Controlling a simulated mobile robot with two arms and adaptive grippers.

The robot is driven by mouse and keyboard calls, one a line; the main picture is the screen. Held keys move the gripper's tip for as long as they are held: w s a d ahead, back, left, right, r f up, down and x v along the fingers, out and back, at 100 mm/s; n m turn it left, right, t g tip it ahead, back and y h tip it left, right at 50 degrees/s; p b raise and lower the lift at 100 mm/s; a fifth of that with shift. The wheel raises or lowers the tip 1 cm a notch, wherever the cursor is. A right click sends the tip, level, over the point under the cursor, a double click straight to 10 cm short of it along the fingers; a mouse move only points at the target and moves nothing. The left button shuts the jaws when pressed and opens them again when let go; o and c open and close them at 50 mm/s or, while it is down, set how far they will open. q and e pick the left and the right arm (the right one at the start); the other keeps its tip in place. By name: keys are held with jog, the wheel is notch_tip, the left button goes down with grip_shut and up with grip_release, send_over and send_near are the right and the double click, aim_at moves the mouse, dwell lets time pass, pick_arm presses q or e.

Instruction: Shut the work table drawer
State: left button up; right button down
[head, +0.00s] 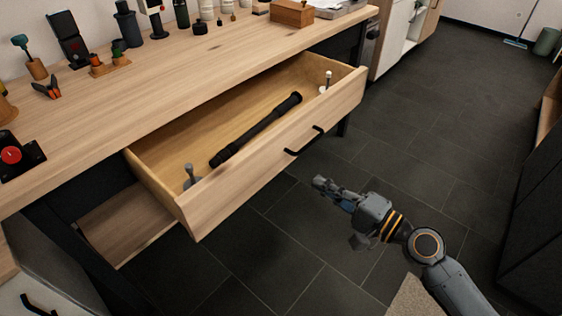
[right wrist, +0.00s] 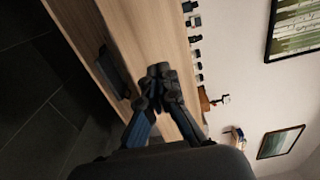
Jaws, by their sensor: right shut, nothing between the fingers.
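The work table (head: 130,80) has a wide wooden drawer (head: 235,185) pulled well out, with a black bar handle (head: 304,141) on its front. A long black tool (head: 256,130) lies inside, with a small grey item (head: 190,176) near the left end and a white-topped item (head: 326,82) near the right end. My right gripper (head: 322,184) is shut and empty in front of the drawer, below and right of the handle and apart from it. In the right wrist view its closed fingers (right wrist: 158,76) show before the wooden front and dark handle (right wrist: 112,72). My left gripper is out of view.
Several small tools and bottles stand along the back of the table top, with a wooden box (head: 292,12) at the far end. A dark cabinet (head: 535,200) stands at the right. Open dark tiled floor (head: 420,140) lies between it and the table.

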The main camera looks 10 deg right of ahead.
aim_at(272, 155)
jog(key=p+x, duration=0.2)
jog(key=x, duration=0.9)
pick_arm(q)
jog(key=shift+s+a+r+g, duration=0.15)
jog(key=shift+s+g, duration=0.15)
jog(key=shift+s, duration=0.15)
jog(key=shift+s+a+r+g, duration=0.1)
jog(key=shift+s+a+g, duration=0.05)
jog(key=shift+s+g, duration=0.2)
pick_arm(e)
jog(key=shift+w+a, duration=0.3)
jog(key=shift+a, duration=0.05)
